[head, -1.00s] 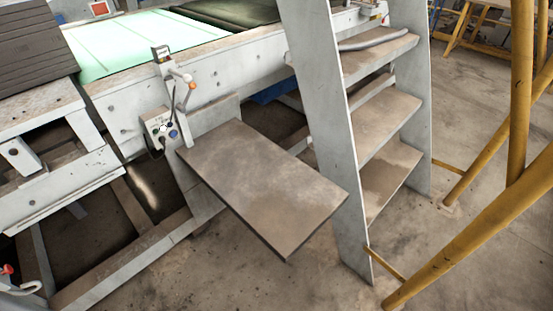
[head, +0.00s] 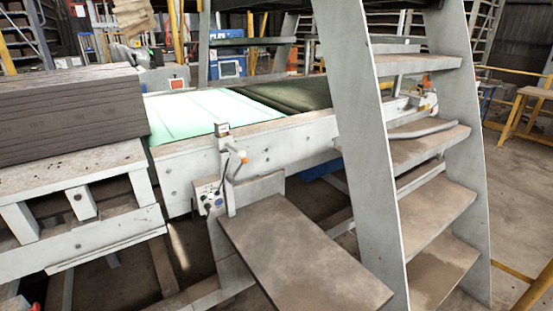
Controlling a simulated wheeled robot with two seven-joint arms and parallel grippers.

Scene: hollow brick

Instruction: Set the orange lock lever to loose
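A small lever with an orange-white knob (head: 242,156) stands on a post at the side of the grey machine frame, left of the ladder. Its arm looks upright and slightly tilted. A second small orange part (head: 433,84) shows beyond the ladder at the machine's far end. Both are too small to tell which is the lock lever or how it is set. Neither of my grippers is in view.
A grey ladder (head: 370,150) stands to the right. A stack of dark boards (head: 70,112) lies at left. Floor is open at far right.

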